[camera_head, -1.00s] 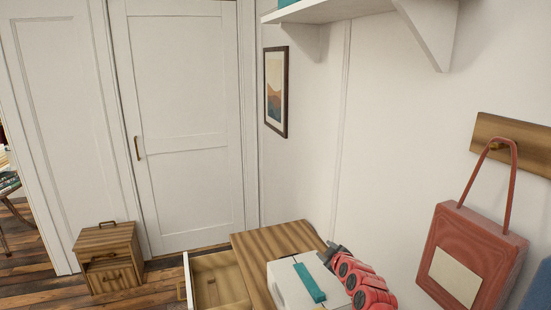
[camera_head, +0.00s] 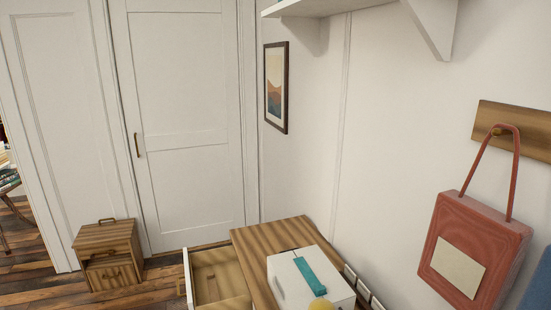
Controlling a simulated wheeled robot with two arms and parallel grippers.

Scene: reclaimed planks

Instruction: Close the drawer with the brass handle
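The drawer (camera_head: 188,275) stands pulled out to the left from a cabinet with a wood top (camera_head: 268,240), at the bottom middle of the head view. Its front is white and its inside is pale wood; the part I see looks empty. A small brownish handle (camera_head: 181,287) shows on the outer side of the drawer front, partly hidden. The lower part of the drawer is cut off by the picture edge. Neither of my grippers is in view.
A white box (camera_head: 337,289) with a teal piece (camera_head: 310,275) on top stands on the cabinet; a yellow round thing (camera_head: 320,304) shows below it. A small wooden cabinet (camera_head: 107,255) stands left by the white door (camera_head: 185,130). Bare floor lies between it and the drawer.

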